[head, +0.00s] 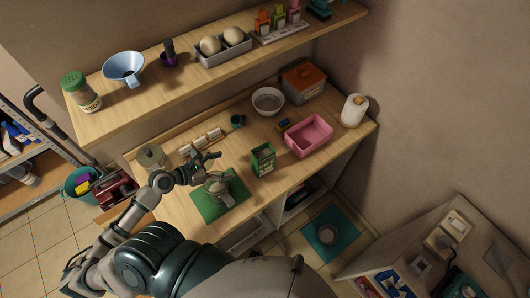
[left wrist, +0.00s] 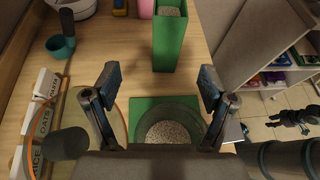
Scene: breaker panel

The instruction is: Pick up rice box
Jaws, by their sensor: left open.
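A tall green box (head: 263,160) with an open top stands upright on the wooden counter. In the left wrist view the green box (left wrist: 170,38) shows pale grains inside its top; I take it for the rice box. My left gripper (head: 212,168) is open and empty, to the left of the box in the head view. In the left wrist view its spread fingers (left wrist: 158,86) point towards the box and are apart from it. Below the fingers a bowl of grains (left wrist: 168,131) rests on a green mat (head: 208,211). A dark gripper, seemingly my right one (left wrist: 294,119), shows at the right edge; its jaws are unclear.
A pink bin (head: 309,137), a pale bowl (head: 267,101) and a paper roll (head: 354,110) stand behind or right of the box. A loaded shelf (head: 220,67) overhangs the counter's back. Bare counter surrounds the box.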

